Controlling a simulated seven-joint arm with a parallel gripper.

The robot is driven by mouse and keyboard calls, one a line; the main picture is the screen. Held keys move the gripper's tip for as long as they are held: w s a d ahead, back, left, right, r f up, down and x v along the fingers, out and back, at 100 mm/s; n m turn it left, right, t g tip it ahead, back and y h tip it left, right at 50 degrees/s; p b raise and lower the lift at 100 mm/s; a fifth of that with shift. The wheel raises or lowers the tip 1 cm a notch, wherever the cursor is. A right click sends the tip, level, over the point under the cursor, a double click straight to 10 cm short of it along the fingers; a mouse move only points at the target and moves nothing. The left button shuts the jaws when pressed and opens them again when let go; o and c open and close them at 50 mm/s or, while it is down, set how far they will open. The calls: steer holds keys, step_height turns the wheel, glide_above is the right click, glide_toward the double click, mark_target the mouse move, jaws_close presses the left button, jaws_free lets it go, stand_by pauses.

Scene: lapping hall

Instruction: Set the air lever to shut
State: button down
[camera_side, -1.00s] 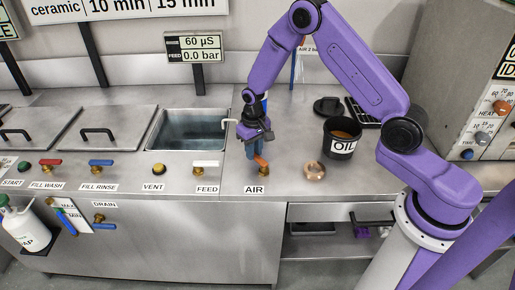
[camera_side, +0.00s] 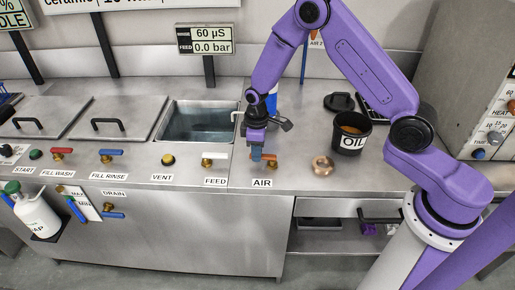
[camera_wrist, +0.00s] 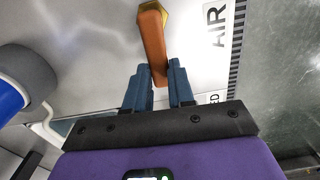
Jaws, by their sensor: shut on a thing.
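The air lever (camera_side: 271,157) is an orange handle on a brass valve behind the AIR label (camera_side: 262,183). In the side view the handle lies nearly level, left to right. My gripper (camera_side: 257,156) is down at its left end, with the blue fingers against the handle. In the wrist view the orange handle (camera_wrist: 152,45) runs from its brass hub to between my fingertips (camera_wrist: 159,84). The gripper is shut on the handle's free end. The fingers hide part of that end in the side view.
The white feed lever (camera_side: 214,156) stands close on the left. A copper-coloured ring (camera_side: 322,166) and a black OIL pot (camera_side: 350,137) are on the right. The open basin (camera_side: 200,123) is behind left. The counter's front edge is close in front of the lever.

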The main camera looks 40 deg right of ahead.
steer(key=shift+s+a+n, duration=0.1)
steer(key=shift+a+n, duration=0.05)
steer(key=shift+n, duration=0.25)
steer(key=c, duration=1)
jaws_free()
steer(key=shift+o, duration=0.2)
step_height(320, 180, up, 18)
steer(key=shift+f, duration=0.25)
steer(key=shift+s, duration=0.1)
steer(key=s+a+r+n, duration=0.1)
steer(key=s+a+r, duration=0.1)
steer(key=s, duration=0.6)
steer(key=s+a+r+n, duration=0.1)
steer(key=s+r, duration=0.1)
steer(key=s, duration=0.6)
steer(key=s+d, duration=0.2)
steer(key=s, duration=0.6)
steer(key=s+d+n, duration=0.1)
steer(key=s+d, duration=0.2)
steer(key=s, duration=0.5)
steer(key=shift+s+f, duration=0.3)
